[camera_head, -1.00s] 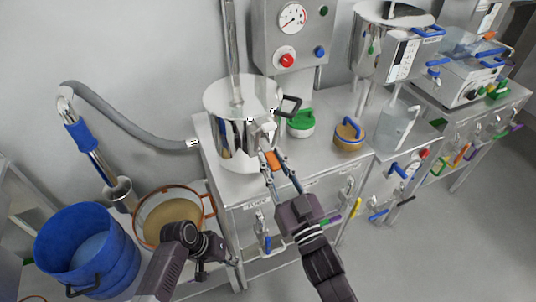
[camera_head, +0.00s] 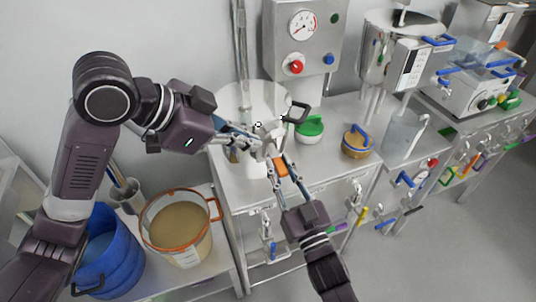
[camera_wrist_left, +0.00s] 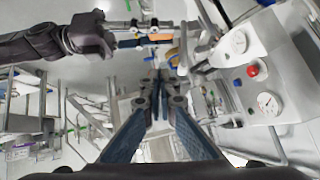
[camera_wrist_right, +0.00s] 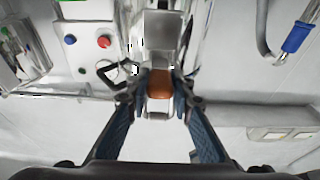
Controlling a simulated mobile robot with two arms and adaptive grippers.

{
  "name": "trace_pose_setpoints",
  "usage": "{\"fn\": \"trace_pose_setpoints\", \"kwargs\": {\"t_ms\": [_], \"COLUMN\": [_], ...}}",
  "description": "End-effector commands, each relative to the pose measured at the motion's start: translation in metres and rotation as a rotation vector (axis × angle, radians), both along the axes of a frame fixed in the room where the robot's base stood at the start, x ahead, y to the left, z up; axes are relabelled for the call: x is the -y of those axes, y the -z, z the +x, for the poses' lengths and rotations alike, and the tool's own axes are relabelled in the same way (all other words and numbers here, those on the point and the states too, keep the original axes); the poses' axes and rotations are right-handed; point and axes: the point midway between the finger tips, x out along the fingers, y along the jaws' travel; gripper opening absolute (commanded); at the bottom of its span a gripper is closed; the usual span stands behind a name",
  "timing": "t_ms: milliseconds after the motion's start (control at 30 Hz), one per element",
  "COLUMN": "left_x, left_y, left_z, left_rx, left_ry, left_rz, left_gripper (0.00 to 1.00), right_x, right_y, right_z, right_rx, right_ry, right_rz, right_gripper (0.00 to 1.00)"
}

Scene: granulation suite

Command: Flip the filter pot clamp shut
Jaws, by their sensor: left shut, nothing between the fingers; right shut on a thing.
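The filter pot (camera_head: 262,98) is a shiny steel vessel on the steel bench, with a black side handle. Its clamp (camera_head: 268,141) is on the front of the pot and has an orange tab (camera_head: 281,168). My right gripper (camera_head: 278,162) is shut on the orange tab, which shows between its fingers in the right wrist view (camera_wrist_right: 159,84). My left gripper (camera_head: 252,140) is shut and empty at the pot's left front, close to the clamp; whether it touches cannot be told. In the left wrist view the tab (camera_wrist_left: 160,37) lies beyond the left fingertips. My left gripper hides part of the pot.
A green-lidded container (camera_head: 310,128) and a tan-filled jar with a blue handle (camera_head: 356,141) stand right of the pot. A gauge panel (camera_head: 303,40) is behind. A tan-filled bucket with an orange rim (camera_head: 204,240) and a blue drum (camera_head: 115,262) stand lower left.

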Motion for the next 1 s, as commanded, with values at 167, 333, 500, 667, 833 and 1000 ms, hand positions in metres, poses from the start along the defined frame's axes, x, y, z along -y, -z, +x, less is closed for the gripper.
{"fn": "trace_pose_setpoints", "kwargs": {"t_ms": [167,333,500,667,833,1000], "left_x": [0.016,0.04,0.062,0.059,0.058,0.058], "left_y": [0.018,0.043,0.068,0.092,0.104,0.107], "left_z": [0.007,0.02,0.033,0.038,0.041,0.042], "left_rx": [-0.004,-0.006,-0.005,-0.006,-0.003,-0.001], "left_ry": [0.004,0.002,0.002,-0.002,-0.001,-0.001], "left_rz": [0.0,-0.004,-0.001,-0.001,-0.001,-0.001], "left_gripper": [0.0,0.0,0.0,0.0,0.0,0.0], "right_x": [0.0,0.0,0.0,0.0,0.0,0.0], "right_y": [-0.002,-0.002,-0.002,-0.002,-0.002,-0.002], "right_z": [0.0,0.0,0.0,0.0,0.0,0.0], "right_rx": [0.003,0.004,0.004,0.004,0.004,0.004], "right_ry": [0.0,-0.001,0.0,0.0,0.0,0.0], "right_rz": [0.0,0.0,0.0,0.001,0.001,0.001], "right_gripper": [0.0,0.0,0.0,0.0,0.0,0.0]}}
